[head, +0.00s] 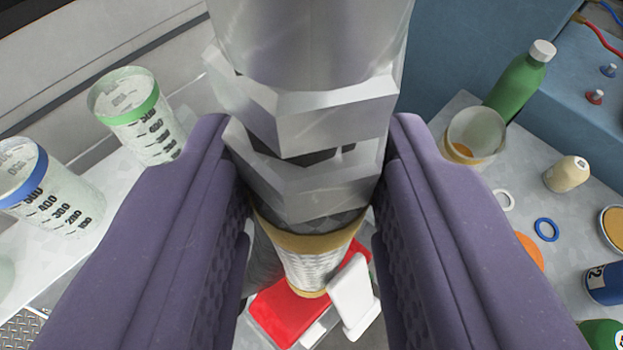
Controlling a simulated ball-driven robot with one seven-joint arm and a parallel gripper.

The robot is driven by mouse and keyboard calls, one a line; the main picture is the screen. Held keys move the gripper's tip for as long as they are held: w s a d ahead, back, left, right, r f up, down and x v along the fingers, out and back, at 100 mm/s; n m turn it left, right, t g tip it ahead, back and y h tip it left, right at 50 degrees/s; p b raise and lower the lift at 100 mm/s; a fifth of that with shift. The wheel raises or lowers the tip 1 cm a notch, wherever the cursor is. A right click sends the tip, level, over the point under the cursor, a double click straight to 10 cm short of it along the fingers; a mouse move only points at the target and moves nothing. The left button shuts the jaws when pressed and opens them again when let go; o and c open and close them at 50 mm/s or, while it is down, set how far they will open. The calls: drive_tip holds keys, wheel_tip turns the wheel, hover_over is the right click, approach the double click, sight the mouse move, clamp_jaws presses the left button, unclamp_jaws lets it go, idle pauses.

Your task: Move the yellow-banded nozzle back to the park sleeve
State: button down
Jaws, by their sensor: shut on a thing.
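My gripper (310,180) has two purple ribbed fingers, closed from left and right on the yellow-banded nozzle (312,180). The nozzle has a pale metal barrel at the top, faceted metal collars between the fingers, and a dark knurled ring below. Its yellow-gold band (305,241) shows under that ring, with a silver textured part and a thinner gold ring lower down. I cannot make out the park sleeve for certain; the nozzle and fingers hide much of the middle.
A red object (283,308) with a white block (352,298) lies below the nozzle. Graduated beakers with green (130,108) and blue (45,188) rims stand left. At right are a green bottle (518,82), a clear cup (474,137), a cream bottle (567,174) and loose rings (546,229).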

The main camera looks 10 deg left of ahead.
drive_tip(key=a+p, duration=0.6)
drive_tip(key=a, duration=0.2)
drive_tip(key=shift+s+a+f, duration=0.15)
drive_tip(key=shift+a+f, duration=0.05)
drive_tip(key=shift+f, duration=0.1)
idle(0.6)
idle(0.5)
drive_tip(key=shift+f+b, duration=0.75)
drive_tip(key=shift+f, duration=0.4)
drive_tip(key=shift+f+b, duration=0.95)
drive_tip(key=shift+f, duration=0.15)
